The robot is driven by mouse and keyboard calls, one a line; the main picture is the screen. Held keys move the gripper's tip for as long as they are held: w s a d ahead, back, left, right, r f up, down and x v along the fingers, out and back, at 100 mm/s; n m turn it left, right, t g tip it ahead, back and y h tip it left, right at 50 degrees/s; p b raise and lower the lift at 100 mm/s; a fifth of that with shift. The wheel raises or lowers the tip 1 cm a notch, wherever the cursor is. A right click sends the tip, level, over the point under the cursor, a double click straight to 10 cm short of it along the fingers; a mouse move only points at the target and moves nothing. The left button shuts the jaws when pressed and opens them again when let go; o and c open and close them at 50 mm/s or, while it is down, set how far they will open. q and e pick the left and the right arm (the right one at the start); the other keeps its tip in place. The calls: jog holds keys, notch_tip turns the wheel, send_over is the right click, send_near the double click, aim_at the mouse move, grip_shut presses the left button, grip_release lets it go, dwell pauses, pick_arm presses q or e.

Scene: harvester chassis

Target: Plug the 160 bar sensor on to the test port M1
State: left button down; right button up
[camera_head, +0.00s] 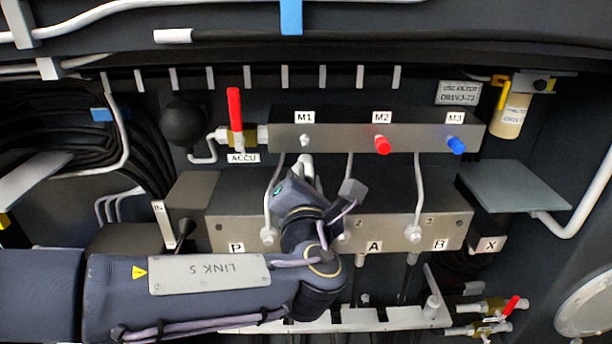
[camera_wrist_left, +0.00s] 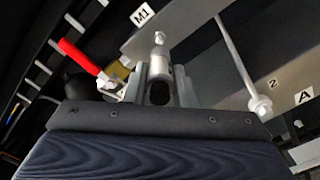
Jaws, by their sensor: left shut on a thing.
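The test port M1 (camera_head: 305,140) is a bare silver fitting under the M1 label on the steel manifold (camera_head: 345,136). It also shows in the left wrist view (camera_wrist_left: 159,38). My left gripper (camera_head: 306,168) is just below the port. In the left wrist view its two fingers (camera_wrist_left: 164,88) are shut on a grey cylindrical sensor (camera_wrist_left: 158,56). The sensor's upper end points at the M1 fitting and lines up closely with it; I cannot tell whether they touch. No pressure marking on the sensor is readable. My right gripper is not in view.
M2 has a red cap (camera_head: 382,145) and M3 a blue cap (camera_head: 456,145). A red-handled valve (camera_head: 235,108) stands left of M1 above the ACCU label. A lower valve block (camera_head: 440,232) with pipes lies below the manifold, close to my left wrist.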

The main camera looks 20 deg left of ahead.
aim_at(306, 159)
pick_arm(q)
jog(key=shift+r, duration=0.1)
jog(key=shift+x, duration=2.45)
jog(key=shift+p+x, duration=0.4)
jog(key=shift+x, duration=0.85)
dwell(0.4)
jog(key=c, duration=1.1)
grip_release()
